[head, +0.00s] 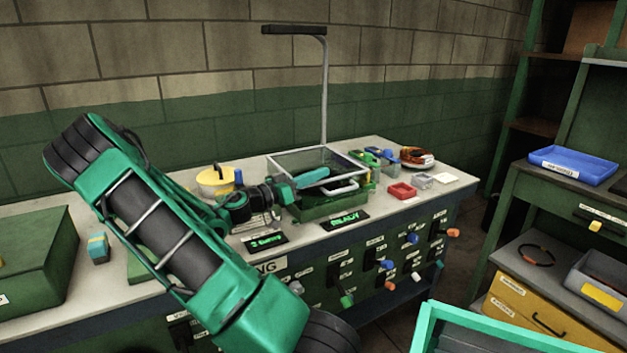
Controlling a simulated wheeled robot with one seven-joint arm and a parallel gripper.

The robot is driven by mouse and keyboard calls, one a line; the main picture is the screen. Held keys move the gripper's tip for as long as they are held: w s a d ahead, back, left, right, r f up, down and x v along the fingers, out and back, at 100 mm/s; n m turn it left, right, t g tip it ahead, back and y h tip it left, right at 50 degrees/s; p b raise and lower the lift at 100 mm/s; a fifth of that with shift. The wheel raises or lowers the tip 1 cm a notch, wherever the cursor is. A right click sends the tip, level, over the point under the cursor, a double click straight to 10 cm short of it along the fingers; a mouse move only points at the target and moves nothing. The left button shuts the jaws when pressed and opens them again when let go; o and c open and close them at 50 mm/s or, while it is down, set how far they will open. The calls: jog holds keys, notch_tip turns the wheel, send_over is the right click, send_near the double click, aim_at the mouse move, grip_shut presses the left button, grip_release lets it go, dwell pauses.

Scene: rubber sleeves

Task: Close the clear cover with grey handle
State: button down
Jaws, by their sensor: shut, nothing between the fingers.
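The clear cover (335,157) is a see-through box-like hood with a pale rim, above a green base (322,207) on the workbench. Its light grey handle (341,190) is a bar at the front right. The cover looks raised at an angle, but its exact tilt is hard to tell. My gripper (318,175), with teal fingers, reaches in from the left and overlaps the cover in the picture, just behind and left of the handle. It is shut with nothing in it. Whether it touches the cover cannot be told.
A lamp post (324,90) rises behind the cover. A yellow-lidded pot (213,181) stands left; a red tray (402,191) and an orange-brown coil (416,158) lie right. Small display signs (345,220) line the front, above several knobs. A shelf with a blue tray (573,166) is far right.

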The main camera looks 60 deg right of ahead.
jog(key=w+a+r, duration=0.1)
jog(key=w+a, duration=0.4)
jog(key=a, duration=0.3)
jog(key=shift+w, duration=0.15)
jog(key=shift+d, duration=0.1)
jog(key=s+a+f+n+t+y, duration=0.4)
jog(key=s+a+f+y, duration=0.3)
jog(key=s+f+y, duration=0.3)
jog(key=s+a+r+n+t+y, duration=0.1)
jog(key=a+n, duration=0.4)
jog(key=a, duration=0.5)
jog(key=s+a+r+n+t+y, duration=0.1)
jog(key=a+r+n+t+y, duration=0.2)
jog(key=a, duration=0.8)
jog(key=n+t+y, duration=0.2)
jog(key=y, duration=0.1)
jog(key=shift+n, duration=0.4)
